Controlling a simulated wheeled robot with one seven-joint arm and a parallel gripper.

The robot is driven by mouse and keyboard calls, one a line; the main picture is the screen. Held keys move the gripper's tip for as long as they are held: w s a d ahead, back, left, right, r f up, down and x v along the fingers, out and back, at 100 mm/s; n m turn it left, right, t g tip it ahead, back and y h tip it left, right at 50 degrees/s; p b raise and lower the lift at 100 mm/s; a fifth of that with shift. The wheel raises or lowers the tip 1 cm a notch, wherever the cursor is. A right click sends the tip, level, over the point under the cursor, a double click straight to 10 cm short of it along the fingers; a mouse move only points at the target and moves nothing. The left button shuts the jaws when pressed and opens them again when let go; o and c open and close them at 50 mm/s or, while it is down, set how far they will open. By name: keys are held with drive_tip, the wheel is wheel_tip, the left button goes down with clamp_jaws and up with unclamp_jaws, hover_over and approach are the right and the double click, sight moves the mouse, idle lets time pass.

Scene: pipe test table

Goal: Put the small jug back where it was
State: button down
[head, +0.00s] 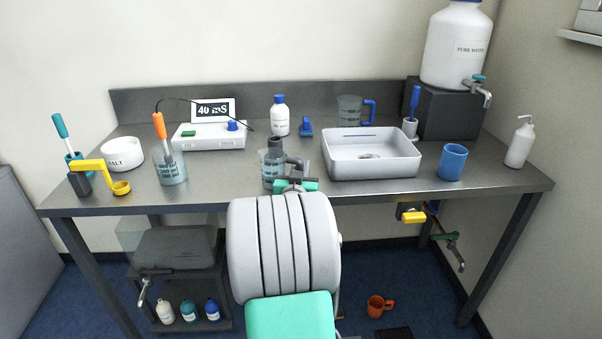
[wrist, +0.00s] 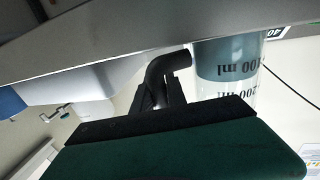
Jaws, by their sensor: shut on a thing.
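The small jug (head: 273,170) is a clear vessel with dark volume marks and a dark handle, near the front middle of the table. In the wrist view the jug (wrist: 228,70) appears upside down, with 100 ml and 200 ml marks and grey-blue liquid in its lower part. My gripper (head: 296,182) is at the jug's right side, shut on its dark handle (wrist: 160,72). The fingers (wrist: 165,112) fill the lower part of the wrist view. I cannot tell whether the jug's base touches the table. My arm hides the table edge below it.
The white basin (head: 372,165) stands close to the right. A white meter box (head: 208,136) and a beaker with an orange probe (head: 170,167) are to the left. A white bottle (head: 279,115) and a larger blue-handled jug (head: 350,110) stand behind. Bare table (head: 222,178) shows left of the jug.

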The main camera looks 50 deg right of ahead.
drive_tip(key=c, duration=1.3)
unclamp_jaws()
drive_tip(key=shift+c, duration=0.2)
drive_tip(key=shift+r, duration=0.1)
